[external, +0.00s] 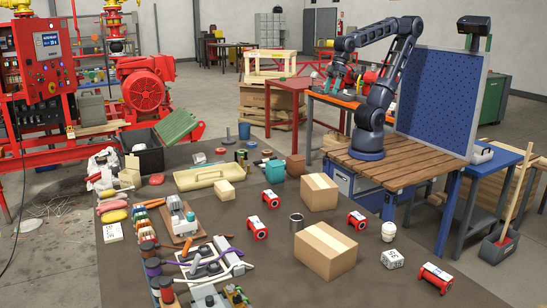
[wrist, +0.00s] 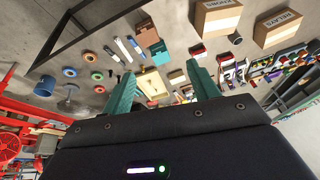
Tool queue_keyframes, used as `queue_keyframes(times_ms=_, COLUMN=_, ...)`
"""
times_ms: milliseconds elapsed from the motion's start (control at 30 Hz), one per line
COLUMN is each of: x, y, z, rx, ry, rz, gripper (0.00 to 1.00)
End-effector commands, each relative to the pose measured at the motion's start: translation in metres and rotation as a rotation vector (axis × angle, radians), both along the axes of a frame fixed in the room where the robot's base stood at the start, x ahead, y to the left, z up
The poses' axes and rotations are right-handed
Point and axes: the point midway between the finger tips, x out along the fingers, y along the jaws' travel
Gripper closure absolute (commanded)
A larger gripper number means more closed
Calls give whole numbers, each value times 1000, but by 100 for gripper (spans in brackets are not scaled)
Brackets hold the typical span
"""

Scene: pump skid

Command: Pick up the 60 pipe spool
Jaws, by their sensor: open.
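Cardboard boxes (external: 319,192) (external: 325,250) stand among the spools. A metal cup (external: 296,222), a white-capped item (external: 388,231) and a white labelled block (external: 392,259) are nearby. The front middle is fairly clear.

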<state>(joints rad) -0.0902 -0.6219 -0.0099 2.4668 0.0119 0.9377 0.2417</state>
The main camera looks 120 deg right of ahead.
Motion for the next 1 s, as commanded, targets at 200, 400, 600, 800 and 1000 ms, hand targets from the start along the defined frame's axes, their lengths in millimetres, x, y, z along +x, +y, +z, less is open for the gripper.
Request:
queue_keyframes(times_ms=200, x=50, y=35, z=-2, rx=91, ry=68, rz=-156, gripper=40)
queue_keyframes(times_ms=400, x=92, y=74, z=-11, rx=155, ry=129, rz=-308, gripper=40)
queue_keyframes(times_ms=600, x=130, y=120, z=-28, rx=202, ry=190, rz=-467, gripper=40)
queue_keyframes(times_ms=800, x=161, y=172, z=-53, rx=231, ry=246, rz=-629, gripper=40)
queue_keyframes(times_ms=1000, x=186, y=230, z=-86, rx=245, ry=292, rz=-796, gripper=40)
